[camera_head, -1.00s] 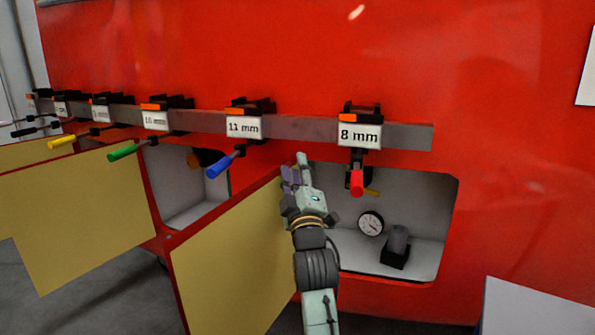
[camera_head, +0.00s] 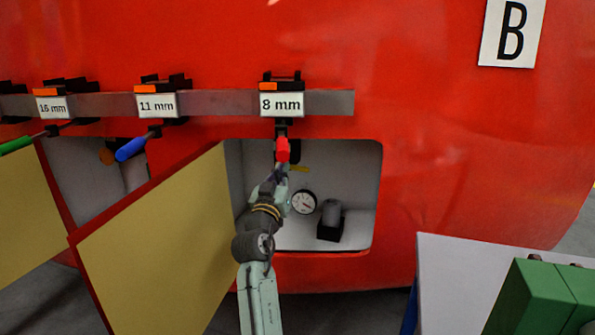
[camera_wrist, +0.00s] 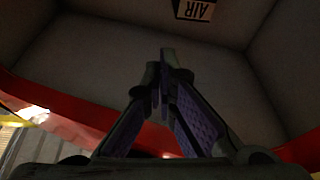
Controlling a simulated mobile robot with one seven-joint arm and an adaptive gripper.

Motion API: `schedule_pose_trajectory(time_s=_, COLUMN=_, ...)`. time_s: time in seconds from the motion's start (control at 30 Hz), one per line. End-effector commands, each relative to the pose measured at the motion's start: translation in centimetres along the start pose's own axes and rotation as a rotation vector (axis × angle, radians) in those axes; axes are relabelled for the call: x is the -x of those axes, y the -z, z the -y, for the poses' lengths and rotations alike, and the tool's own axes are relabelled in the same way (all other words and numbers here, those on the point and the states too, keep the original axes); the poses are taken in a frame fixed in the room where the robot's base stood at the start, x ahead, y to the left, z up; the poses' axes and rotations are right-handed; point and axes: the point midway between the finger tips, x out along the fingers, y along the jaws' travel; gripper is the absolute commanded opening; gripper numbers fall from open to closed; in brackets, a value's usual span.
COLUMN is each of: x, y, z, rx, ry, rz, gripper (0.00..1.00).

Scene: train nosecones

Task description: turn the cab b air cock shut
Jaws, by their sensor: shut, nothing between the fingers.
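A small yellow lever (camera_head: 300,169), which looks like the air cock's handle, shows in the head view at the top of the open compartment under the 8 mm tag. The rest of the cock is hidden behind the hanging red handle and my gripper. My gripper (camera_head: 279,172) is at the compartment mouth, just left of the yellow lever and below the red handle. In the wrist view my gripper (camera_wrist: 166,58) has its fingers together with nothing between them. An upside-down AIR label (camera_wrist: 195,10) shows at the top of the wrist view. I cannot tell whether my gripper touches the lever.
A red-handled tool (camera_head: 282,150) hangs from the rail in front of the compartment. The open door (camera_head: 155,250) stands left. A B sign (camera_head: 511,32) is upper right; green blocks (camera_head: 535,297) are lower right.

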Motion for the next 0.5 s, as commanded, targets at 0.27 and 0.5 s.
schedule_pose_trajectory(time_s=0.27, x=-0.9, y=-2.1, z=-1.4, rx=-0.137, ry=-0.091, rz=-0.005, gripper=0.0)
schedule_pose_trajectory(time_s=0.5, x=-4.1, y=-1.8, z=-1.9, rx=-0.14, ry=-0.094, rz=-0.006, gripper=0.0)
